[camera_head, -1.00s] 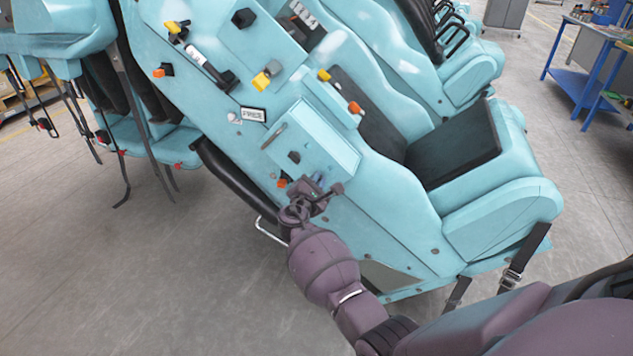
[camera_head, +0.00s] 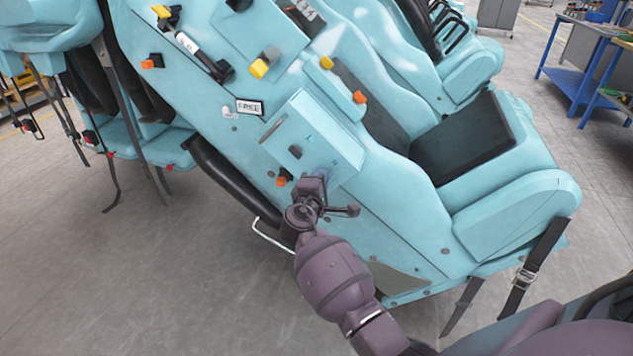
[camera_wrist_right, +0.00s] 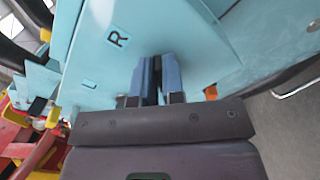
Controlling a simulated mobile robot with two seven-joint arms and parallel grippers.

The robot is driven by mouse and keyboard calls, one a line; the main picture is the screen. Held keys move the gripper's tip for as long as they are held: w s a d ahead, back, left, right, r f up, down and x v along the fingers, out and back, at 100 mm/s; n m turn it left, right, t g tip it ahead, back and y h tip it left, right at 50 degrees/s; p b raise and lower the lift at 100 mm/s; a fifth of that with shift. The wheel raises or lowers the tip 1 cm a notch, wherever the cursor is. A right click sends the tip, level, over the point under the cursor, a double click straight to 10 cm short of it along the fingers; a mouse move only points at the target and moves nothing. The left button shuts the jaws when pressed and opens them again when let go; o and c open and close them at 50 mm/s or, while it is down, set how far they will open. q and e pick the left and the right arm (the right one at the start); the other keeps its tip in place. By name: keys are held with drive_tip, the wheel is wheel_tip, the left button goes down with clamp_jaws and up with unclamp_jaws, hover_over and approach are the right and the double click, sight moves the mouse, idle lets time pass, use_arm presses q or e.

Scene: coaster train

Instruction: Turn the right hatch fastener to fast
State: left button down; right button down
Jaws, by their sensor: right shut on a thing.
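The light-blue hatch (camera_head: 335,150) is a raised box on the side of the coaster car. My right gripper (camera_head: 322,176) is at its lower right corner. The left fastener (camera_head: 295,152), a dark knob, stands on the hatch's lower left part. My left gripper is not in view.
An orange knob (camera_head: 282,181) sits close to the left of my right gripper. A black tube (camera_head: 235,183) and a thin metal rail (camera_head: 270,238) lie to the left. The floor at lower left is clear.

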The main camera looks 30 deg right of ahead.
use_arm(q)
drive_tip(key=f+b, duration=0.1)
drive_tip(key=b, duration=0.1)
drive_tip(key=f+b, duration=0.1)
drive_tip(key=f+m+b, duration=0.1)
drive_tip(key=b, duration=0.1)
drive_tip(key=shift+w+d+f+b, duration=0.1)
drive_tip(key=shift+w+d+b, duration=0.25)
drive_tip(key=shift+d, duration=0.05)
use_arm(e)
drive_tip(key=m, duration=0.9)
drive_tip(key=shift+a+f+m, duration=0.1)
drive_tip(key=shift+f+m, duration=0.2)
drive_tip(key=shift+f, duration=0.1)
drive_tip(key=shift+w, duration=0.1)
drive_tip(key=shift+r, duration=0.1)
drive_tip(key=c, duration=1.2)
unclamp_jaws()
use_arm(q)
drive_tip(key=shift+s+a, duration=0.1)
